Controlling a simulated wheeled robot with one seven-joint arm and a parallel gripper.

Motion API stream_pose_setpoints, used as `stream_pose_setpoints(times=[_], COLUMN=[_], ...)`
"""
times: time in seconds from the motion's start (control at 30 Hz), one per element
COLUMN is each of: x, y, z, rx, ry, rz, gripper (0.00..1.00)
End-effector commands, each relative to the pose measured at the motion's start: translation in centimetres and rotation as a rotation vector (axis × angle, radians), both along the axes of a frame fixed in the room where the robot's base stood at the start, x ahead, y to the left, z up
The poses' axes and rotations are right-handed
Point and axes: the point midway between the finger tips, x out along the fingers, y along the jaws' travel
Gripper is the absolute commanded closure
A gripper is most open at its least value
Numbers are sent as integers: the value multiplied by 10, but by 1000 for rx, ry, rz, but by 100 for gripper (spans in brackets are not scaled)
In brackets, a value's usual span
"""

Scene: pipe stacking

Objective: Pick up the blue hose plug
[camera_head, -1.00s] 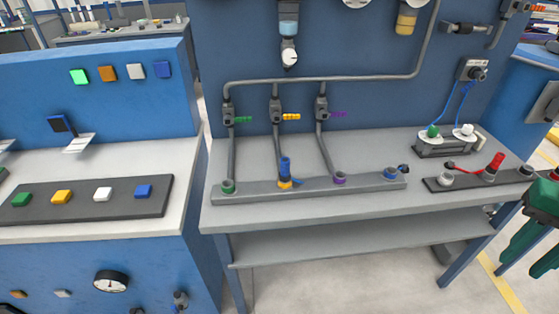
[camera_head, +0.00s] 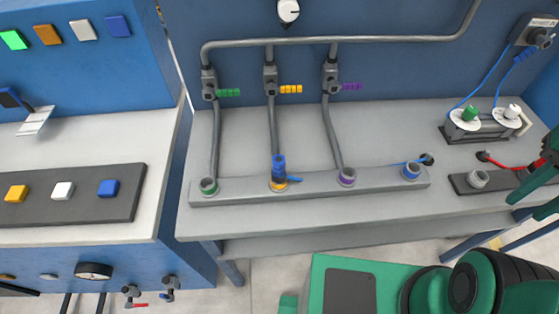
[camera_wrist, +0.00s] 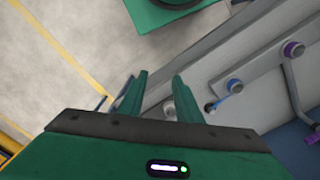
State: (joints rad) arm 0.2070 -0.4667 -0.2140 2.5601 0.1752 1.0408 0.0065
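The blue hose plug (camera_head: 279,167) stands upright in the yellow-ringed socket (camera_head: 278,186) on the long grey manifold bar (camera_head: 320,187) in the head view. A short bit of blue hose sticks out to its right. My gripper (camera_head: 525,203) is at the far right of the head view, well right of the blue plug. In the wrist view my gripper (camera_wrist: 159,76) shows two green fingers apart with nothing between them. The wrist view shows the blue-ringed socket (camera_wrist: 234,86) and the purple-ringed socket (camera_wrist: 293,48), but I cannot make out the plug there.
Green-ringed (camera_head: 208,186), purple-ringed (camera_head: 347,177) and blue-ringed (camera_head: 411,170) sockets share the bar. A dark bar with a grey socket (camera_head: 478,179) and a red hose (camera_head: 503,164) lies right, partly behind my gripper. Grey pipes (camera_head: 273,130) rise behind. The bench middle is clear.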

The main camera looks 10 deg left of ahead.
Motion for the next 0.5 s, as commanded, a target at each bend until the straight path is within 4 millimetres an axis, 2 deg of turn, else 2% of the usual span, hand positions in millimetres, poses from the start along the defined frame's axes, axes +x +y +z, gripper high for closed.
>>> stream_pose_setpoints(times=[0.07,0.1,0.13,0.17,0.2,0.27,0.37,0.47,0.5], x=[0,0,0,-2,-8,-3,20,54,68], y=[0,0,0,0,2,5,16,44,60], z=[0,0,0,1,6,8,15,25,29], rx=[0,0,0,0,-2,-5,-16,-29,-34], ry=[0,0,0,-2,-13,-14,-11,-9,-8], rz=[0,0,1,5,17,52,176,378,472], gripper=[69,66,59,58,58,58,58,58,58])
